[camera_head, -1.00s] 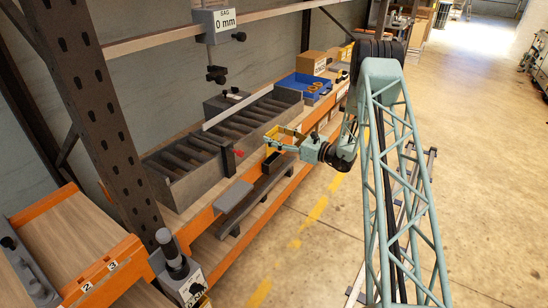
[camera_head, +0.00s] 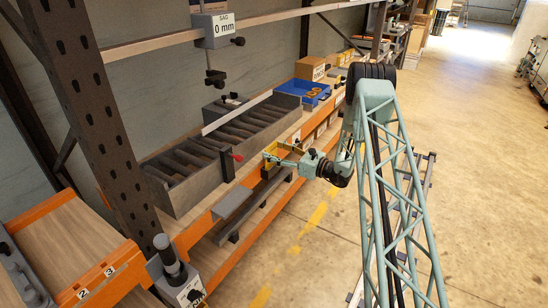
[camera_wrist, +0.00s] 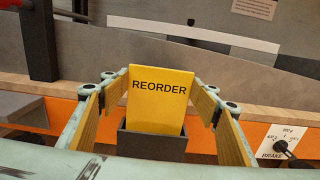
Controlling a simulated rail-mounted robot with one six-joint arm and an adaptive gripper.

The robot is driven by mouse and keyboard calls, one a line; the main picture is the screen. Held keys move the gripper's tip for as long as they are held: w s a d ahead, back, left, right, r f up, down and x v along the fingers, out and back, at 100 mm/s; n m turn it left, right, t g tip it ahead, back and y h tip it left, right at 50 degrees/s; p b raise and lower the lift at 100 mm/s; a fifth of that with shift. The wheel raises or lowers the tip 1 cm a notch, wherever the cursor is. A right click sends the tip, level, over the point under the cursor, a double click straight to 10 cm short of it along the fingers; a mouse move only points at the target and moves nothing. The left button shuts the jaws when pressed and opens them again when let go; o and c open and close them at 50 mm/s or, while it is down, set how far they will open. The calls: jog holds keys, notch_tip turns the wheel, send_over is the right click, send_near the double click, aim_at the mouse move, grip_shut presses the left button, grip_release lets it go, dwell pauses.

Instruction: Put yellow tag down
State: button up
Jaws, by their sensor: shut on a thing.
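The yellow tag (camera_wrist: 158,106), printed REORDER, stands upright between the two fingers of my gripper (camera_wrist: 162,100) in the wrist view. My gripper is shut on it. The tag's lower end is at the mouth of a small dark grey holder (camera_wrist: 152,148); how deep it sits in there I cannot tell. In the head view, my gripper (camera_head: 281,153) is at the front edge of the shelf. Its yellow parts and the tag blend together there, and the small size hides the tag's outline.
A long grey slotted tray (camera_head: 180,199) with a red-tipped lever (camera_head: 238,157) lies behind and left of my gripper. A blue bin (camera_head: 303,88) and cardboard boxes stand farther along the shelf. A brake panel (camera_wrist: 287,146) is at right in the wrist view. The floor aisle is open.

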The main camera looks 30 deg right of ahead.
jog(key=shift+f, duration=1.5)
jog(key=shift+f+b, duration=0.1)
jog(key=shift+b, duration=0.2)
jog(key=o, duration=0.8)
jog(key=shift+o, duration=0.2)
jog(key=p+v, duration=0.1)
jog(key=v, duration=1.1)
jog(key=shift+p, duration=0.3)
